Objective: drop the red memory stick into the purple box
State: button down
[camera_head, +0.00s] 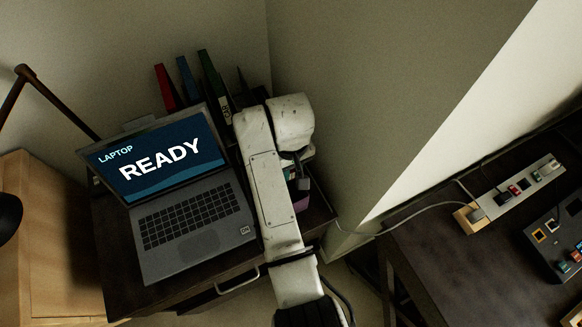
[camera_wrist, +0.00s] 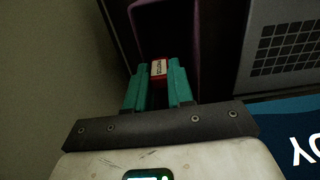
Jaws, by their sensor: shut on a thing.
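The red memory stick (camera_wrist: 159,69), with a white label, is pinched between the two teal fingers of my gripper (camera_wrist: 159,78) in the wrist view. The purple box (camera_wrist: 196,35) is just beyond the fingertips there, its dark inside showing between purple walls. The stick appears over or at the box's opening; I cannot tell how high it is. In the head view, part of the purple box (camera_head: 301,204) shows to the right of my arm, which covers the rest. My fingertips and the stick are mostly hidden there.
An open laptop (camera_head: 190,210) reading "READY" sits left of my arm on a dark cabinet. Several upright folders (camera_head: 187,80) stand behind it. A dark desk at the right holds a power strip (camera_head: 519,188) with small plugged items. A wall corner rises behind my arm.

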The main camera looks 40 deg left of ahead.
jog(key=shift+f, duration=0.25)
jog(key=c, duration=0.9)
grip_release()
notch_tip(320, 180, up, 11)
jog(key=p, duration=0.1)
jog(key=shift+f, duration=0.15)
